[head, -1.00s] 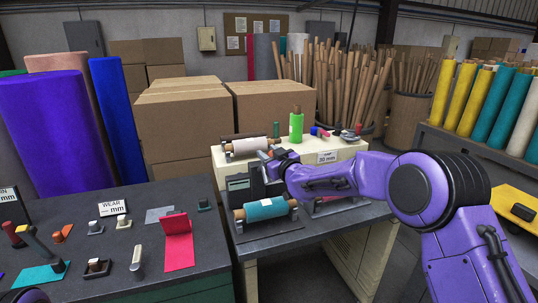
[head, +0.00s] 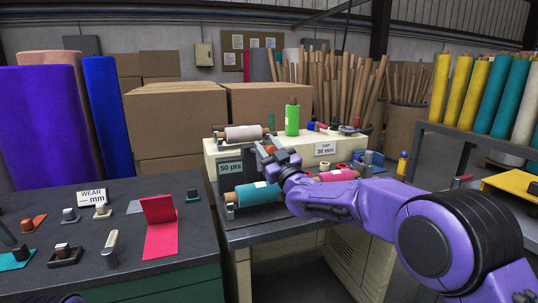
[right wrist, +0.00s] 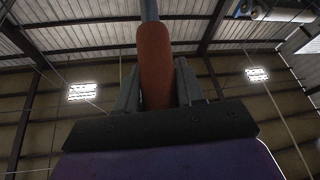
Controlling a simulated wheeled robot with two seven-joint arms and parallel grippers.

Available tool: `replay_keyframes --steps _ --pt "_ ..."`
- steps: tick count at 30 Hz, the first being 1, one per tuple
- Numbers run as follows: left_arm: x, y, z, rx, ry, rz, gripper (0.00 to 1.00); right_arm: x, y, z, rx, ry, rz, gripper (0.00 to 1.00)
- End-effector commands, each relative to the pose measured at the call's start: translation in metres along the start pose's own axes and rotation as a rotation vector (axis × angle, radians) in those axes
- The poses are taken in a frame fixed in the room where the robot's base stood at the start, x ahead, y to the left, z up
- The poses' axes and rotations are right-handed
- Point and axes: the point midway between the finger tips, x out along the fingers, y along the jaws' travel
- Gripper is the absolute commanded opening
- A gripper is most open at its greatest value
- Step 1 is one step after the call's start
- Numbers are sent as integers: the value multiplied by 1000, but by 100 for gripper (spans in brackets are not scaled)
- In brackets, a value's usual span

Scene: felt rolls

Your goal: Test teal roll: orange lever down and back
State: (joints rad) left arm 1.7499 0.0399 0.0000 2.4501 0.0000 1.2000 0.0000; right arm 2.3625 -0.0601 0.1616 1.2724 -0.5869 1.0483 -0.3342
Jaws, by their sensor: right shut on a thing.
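The teal roll (head: 258,193) lies across a grey tester on the cream cabinet's front bench. The tester's display (head: 230,168) reads "50 pts". An orange lever (head: 270,149) shows just above the roll, partly hidden by my right gripper (head: 277,158). In the right wrist view, the orange lever grip (right wrist: 154,65) stands between the two grey fingers, and my right gripper (right wrist: 156,95) is shut on it. The lever's lower part is hidden by the gripper. My left gripper does not show.
A pink roll (head: 335,175) lies right of the teal one, partly behind my arm. The dark table (head: 190,245) at left holds a pink felt stand (head: 160,228), small weights and a "WEAR" card (head: 91,197).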

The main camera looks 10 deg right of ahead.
Motion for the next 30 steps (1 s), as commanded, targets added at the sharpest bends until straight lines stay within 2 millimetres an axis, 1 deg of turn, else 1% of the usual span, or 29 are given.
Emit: replay_keyframes --steps 7,8,9,17,20,23,30 --pt "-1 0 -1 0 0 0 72 0 0 0 2 -3 0 0" --pt "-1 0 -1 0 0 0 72 0 0 0 1 -3 0 47" --pt "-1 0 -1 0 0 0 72 0 0 0 1 -3 0 58" --pt "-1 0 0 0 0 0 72 -1 1 0 0 -3 1 58" --pt "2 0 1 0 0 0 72 -6 1 1 0 -4 0 58" --pt "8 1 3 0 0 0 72 -22 0 2 -1 -5 -1 58" --pt "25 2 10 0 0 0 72 -78 0 3 0 -4 0 58"
